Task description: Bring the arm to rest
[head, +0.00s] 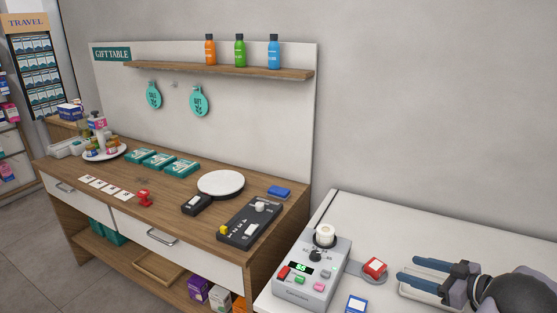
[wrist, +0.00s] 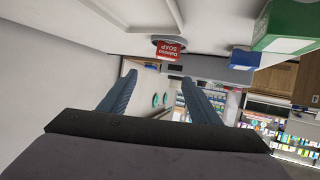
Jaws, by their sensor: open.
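My gripper (head: 424,275) is at the lower right of the head view, above the white counter (head: 413,240). Its two blue-grey fingers are apart with nothing between them, and they point left. In the wrist view my gripper (wrist: 152,85) also shows open and empty. A small red soap box (head: 375,267) sits on a round grey disc (head: 375,277) just left of the fingertips, apart from them. The soap box also shows in the wrist view (wrist: 168,50), beyond the fingers.
A grey control device (head: 312,270) with coloured buttons stands left of the disc. A blue-and-white box (head: 356,304) lies at the front edge of the view. The wooden gift table (head: 150,205) stands further left. A wall (head: 430,100) rises behind the counter.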

